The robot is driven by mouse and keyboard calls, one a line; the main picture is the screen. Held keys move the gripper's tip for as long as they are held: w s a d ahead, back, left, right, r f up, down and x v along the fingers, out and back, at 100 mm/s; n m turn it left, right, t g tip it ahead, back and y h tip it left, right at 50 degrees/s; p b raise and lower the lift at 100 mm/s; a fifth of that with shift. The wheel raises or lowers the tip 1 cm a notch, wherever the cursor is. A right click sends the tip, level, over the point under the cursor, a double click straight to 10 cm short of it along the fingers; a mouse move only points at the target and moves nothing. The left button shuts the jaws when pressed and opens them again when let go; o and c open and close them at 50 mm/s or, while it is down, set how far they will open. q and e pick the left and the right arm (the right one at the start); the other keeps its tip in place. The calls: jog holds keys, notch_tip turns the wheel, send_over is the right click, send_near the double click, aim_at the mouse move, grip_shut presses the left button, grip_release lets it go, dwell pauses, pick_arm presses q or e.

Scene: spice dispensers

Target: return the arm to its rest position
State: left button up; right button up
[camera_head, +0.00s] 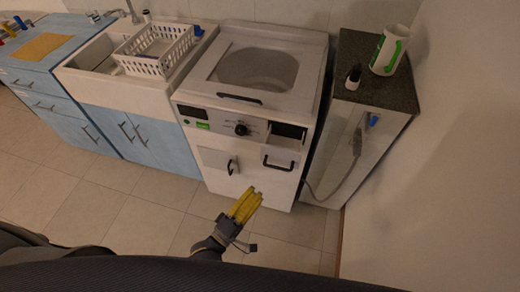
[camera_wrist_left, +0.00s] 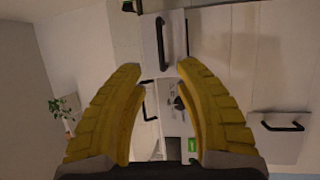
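My left gripper (camera_head: 252,194) is low over the tiled floor, in front of the white washing machine (camera_head: 185,98). It points up and to the right in the head view, toward the machine's front. Its yellow fingers curve with a clear gap between the tips in the left wrist view (camera_wrist_left: 160,66). Nothing is held between them. Past the fingers, that view shows white panels with black handles. My right gripper is in neither view.
A dark-topped cabinet (camera_head: 348,100) at the right bears a green-and-white container (camera_head: 388,52) and a small dark jar (camera_head: 353,77). A white basket (camera_head: 143,67) stands by the sink, above blue cabinets (camera_head: 165,148). The tiled floor (camera_head: 120,212) left of my gripper is clear.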

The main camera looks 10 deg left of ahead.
pick_arm(q)
jog(key=s+a+f+m+g+y, duration=0.2)
jog(key=a+f+m+g, duration=0.15)
jog(key=f, duration=0.75)
jog(key=s+a+f+m+g+y, duration=0.25)
jog(key=a+f+m, duration=0.2)
jog(key=f, duration=0.65)
jog(key=s+a+f+m+g+y, duration=0.1)
jog(key=s+a+f+m+g, duration=0.2)
jog(key=f, duration=0.8)
jog(key=s+a+f+m+g+y, duration=0.2)
jog(key=s+a+f, duration=0.2)
jog(key=s+f, duration=0.3)
jog(key=s+a+f+m+g+y, duration=0.2)
jog(key=s+a+f, duration=0.2)
jog(key=s+f, duration=0.2)
jog(key=s+f+g, duration=0.1)
jog(key=s+f, duration=0.1)
jog(key=s, duration=0.4)
jog(key=s+f+g, duration=0.2)
jog(key=s+f, duration=0.1)
jog(key=s, duration=0.4)
jog(key=shift+s+d+f, duration=0.2)
jog(key=shift+s+f, duration=0.1)
jog(key=shift+f, duration=0.05)
